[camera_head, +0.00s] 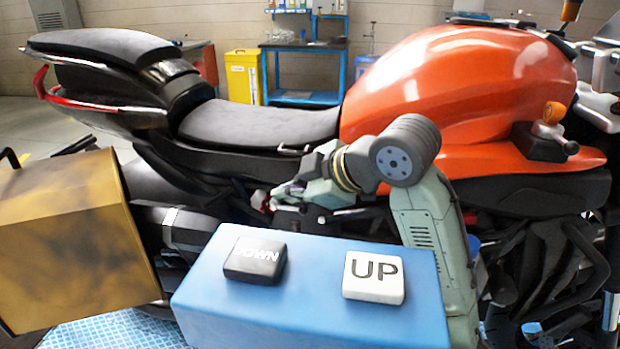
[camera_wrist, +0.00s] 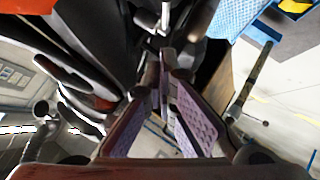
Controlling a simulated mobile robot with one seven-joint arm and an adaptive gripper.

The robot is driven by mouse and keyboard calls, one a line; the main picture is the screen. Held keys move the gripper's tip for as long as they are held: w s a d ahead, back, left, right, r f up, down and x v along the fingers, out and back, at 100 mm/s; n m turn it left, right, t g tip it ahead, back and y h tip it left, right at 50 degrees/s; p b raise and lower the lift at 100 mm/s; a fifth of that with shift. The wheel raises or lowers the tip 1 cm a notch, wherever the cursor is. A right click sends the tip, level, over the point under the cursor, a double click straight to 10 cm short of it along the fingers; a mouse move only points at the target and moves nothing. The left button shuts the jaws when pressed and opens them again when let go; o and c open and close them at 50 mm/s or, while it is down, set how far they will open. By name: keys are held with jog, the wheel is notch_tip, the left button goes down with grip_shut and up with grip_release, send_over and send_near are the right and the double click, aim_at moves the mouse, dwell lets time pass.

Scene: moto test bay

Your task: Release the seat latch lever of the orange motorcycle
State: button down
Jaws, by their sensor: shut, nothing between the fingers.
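The orange motorcycle (camera_head: 455,85) stands side-on across the head view, with a black seat (camera_head: 255,122) left of its orange tank. My gripper (camera_head: 268,200) is beside the bike's near flank, below the seat. It is shut and empty. In the wrist view its purple-padded fingers (camera_wrist: 164,62) converge near dark bike parts. A small dark handle-like part (camera_head: 293,150) shows under the seat edge, above my gripper; I cannot tell if it is the seat latch lever. A pale metal rod (camera_wrist: 165,15) lies beyond the fingertips in the wrist view. Contact with the bike is unclear.
A blue box with a black DOWN button (camera_head: 255,260) and a white UP button (camera_head: 373,277) stands in front of my arm. A brown-yellow case (camera_head: 70,235) is at left. A yellow bin (camera_head: 242,77) and blue workbench (camera_head: 305,97) stand behind the bike.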

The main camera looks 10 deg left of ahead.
aim_at(280, 205)
jog(key=shift+w+d+f, duration=0.1)
jog(key=shift+w+f, duration=0.45)
jog(key=shift+f, duration=0.25)
jog(key=shift+w+f, duration=0.5)
jog(key=shift+f, duration=0.25)
jog(key=shift+f, duration=0.2)
jog(key=shift+d+f+y+b, duration=0.1)
jog(key=shift+y+b, duration=0.2)
jog(key=shift+y, duration=0.2)
